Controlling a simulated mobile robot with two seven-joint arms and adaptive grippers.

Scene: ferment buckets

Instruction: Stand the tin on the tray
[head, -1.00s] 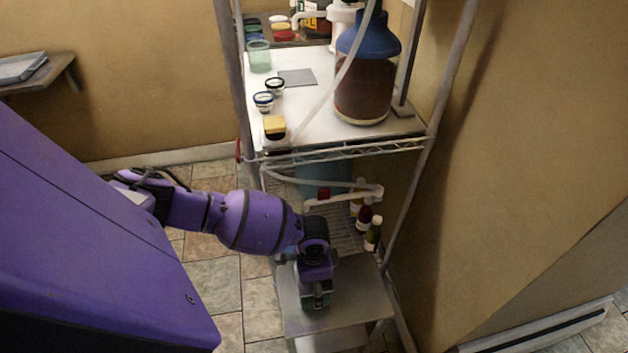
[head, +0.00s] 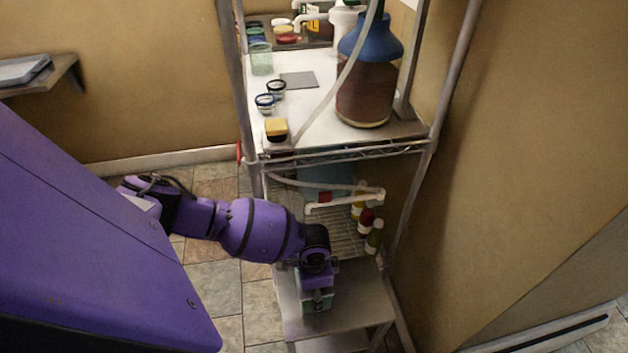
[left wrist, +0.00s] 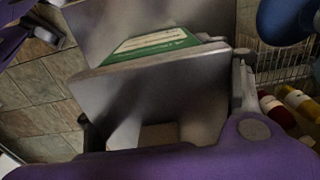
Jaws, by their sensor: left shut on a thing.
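My left gripper (head: 317,292) reaches down over a low grey metal stand (head: 350,297) in the head view. It is shut on a small green thing, which I take to be the tin (head: 318,303); the hand hides most of it. In the left wrist view, a green label with pale print on the tin (left wrist: 155,42) shows between two broad grey plates, likely the fingers (left wrist: 150,62). I cannot tell whether the tin touches the stand. A dark tray (head: 318,44) with several small coloured jars stands at the back of the upper shelf. My right gripper is out of view.
Several bottles (head: 368,222) stand on the lower wire shelf. Rack posts flank the stand.

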